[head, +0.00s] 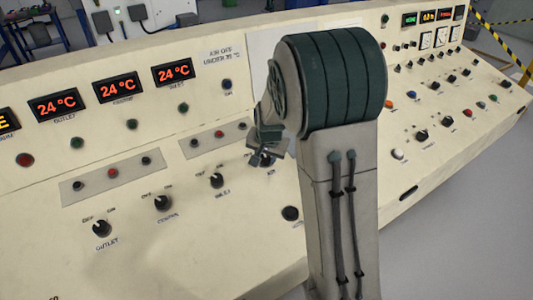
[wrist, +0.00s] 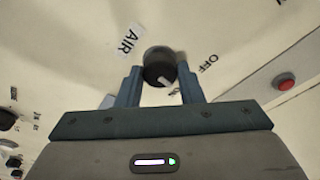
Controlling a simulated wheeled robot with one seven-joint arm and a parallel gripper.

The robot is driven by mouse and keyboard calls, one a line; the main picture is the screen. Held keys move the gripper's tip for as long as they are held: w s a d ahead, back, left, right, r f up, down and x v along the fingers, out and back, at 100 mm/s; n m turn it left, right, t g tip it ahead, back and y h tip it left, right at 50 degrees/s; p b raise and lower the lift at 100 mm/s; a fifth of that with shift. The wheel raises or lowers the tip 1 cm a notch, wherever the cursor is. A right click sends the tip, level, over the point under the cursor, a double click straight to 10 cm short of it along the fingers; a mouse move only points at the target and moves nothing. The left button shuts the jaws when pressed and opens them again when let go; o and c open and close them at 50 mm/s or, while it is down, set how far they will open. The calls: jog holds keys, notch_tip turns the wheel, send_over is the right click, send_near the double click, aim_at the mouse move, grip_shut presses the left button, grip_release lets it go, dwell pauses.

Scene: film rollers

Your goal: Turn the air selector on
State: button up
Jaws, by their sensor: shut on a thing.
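The air selector (wrist: 158,66) is a dark round knob on the cream panel, seen in the wrist view between the labels AIR and OFF. A white mark shows on its lower right part. My gripper (wrist: 160,76) has one finger on each side of the knob and is shut on it. In the head view my gripper (head: 263,156) is down at the panel, at the right end of the row of selectors. There the fingers and wrist mostly hide the knob, so its setting cannot be read.
Similar black selectors stand to the left: one beside my gripper (head: 216,181), then centre (head: 163,203) and outlet (head: 102,228). A strip with a red button (head: 220,134) lies just above. Another black knob (head: 290,213) is below. A red button (wrist: 284,82) shows right in the wrist view.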

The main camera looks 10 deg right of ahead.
jog(key=shift+r+m+p, duration=0.1)
jog(key=shift+m+p, duration=0.65)
jog(key=shift+m, duration=1.25)
jog(key=o, duration=1)
jog(key=shift+c, duration=0.2)
jog(key=v, duration=1.3)
jog(key=shift+w+a+r, duration=0.2)
jog(key=shift+a+r, duration=0.15)
jog(key=shift+r, duration=0.1)
